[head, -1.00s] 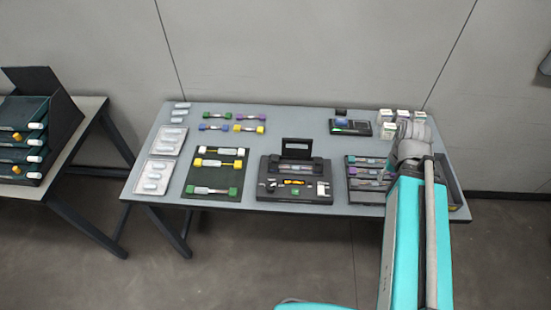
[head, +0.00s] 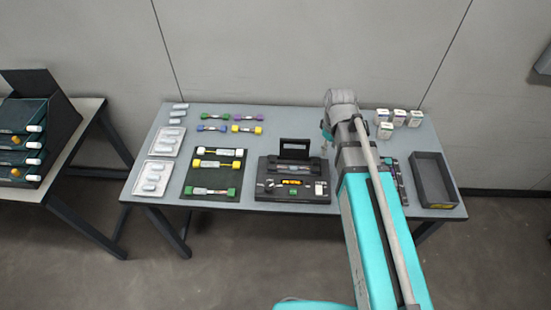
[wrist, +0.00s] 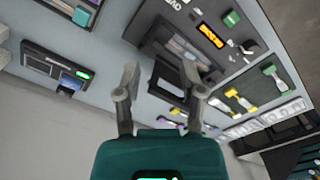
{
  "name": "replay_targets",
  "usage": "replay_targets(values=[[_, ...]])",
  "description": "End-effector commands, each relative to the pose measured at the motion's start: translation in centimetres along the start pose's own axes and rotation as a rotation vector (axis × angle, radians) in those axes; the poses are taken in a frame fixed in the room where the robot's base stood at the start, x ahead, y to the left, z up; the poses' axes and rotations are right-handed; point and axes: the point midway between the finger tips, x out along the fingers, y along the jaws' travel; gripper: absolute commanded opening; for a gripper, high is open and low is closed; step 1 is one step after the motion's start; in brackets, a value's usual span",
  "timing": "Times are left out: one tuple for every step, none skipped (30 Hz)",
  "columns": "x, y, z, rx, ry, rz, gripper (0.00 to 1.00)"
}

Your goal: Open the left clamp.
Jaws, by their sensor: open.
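The dark fusion splicer (head: 262,193) sits at the front middle of the table, its black lid (head: 296,147) standing up at the back. It also shows tilted in the wrist view (wrist: 196,57), with an orange display (wrist: 211,37), a green button (wrist: 231,18) and a dark knob (wrist: 249,46). The left clamp is too small to make out, so I cannot tell whether it is open or shut. My gripper (wrist: 160,72) is open and empty, above the table near the raised lid. In the head view my arm mostly hides it, at the splicer's right.
A mat (head: 210,174) with coloured-end holders lies left of the splicer. A dark empty tray (head: 456,187) is at the right, and small white boxes (head: 385,131) stand behind. A device with a green light (wrist: 57,68) shows in the wrist view. My arm covers part of the table.

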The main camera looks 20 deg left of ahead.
Motion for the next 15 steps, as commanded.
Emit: replay_targets(values=[[-0.2,-0.7,-2.1,-0.082,0.0,0.0,0.51],[-0.3,-1.3,-3.1,-0.133,0.0,0.0,0.51],[-0.3,-2.0,-4.3,-0.201,0.0,0.0,0.51],[-0.4,-2.6,-5.2,-0.252,0.0,0.0,0.51],[-0.5,-3.2,-6.2,-0.302,0.0,0.0,0.51],[-0.5,-4.0,-7.3,-0.368,0.0,0.0,0.51],[-0.6,-4.7,-8.2,-0.417,0.0,0.0,0.51],[-0.6,-5.3,-9.0,-0.464,0.0,0.0,0.51],[-0.7,-6.2,-10.1,-0.525,0.001,0.0,0.51],[-0.7,-6.8,-10.8,-0.567,0.001,0.0,0.51],[-0.8,-7.4,-11.5,-0.608,0.001,0.0,0.51],[-0.8,-8.1,-12.2,-0.656,0.001,0.0,0.51],[-0.9,-8.6,-12.8,-0.69,0.001,0.0,0.51],[-0.9,-9.0,-13.3,-0.72,0.001,0.0,0.51],[-0.9,-9.6,-13.8,-0.755,0.001,0.0,0.51]])
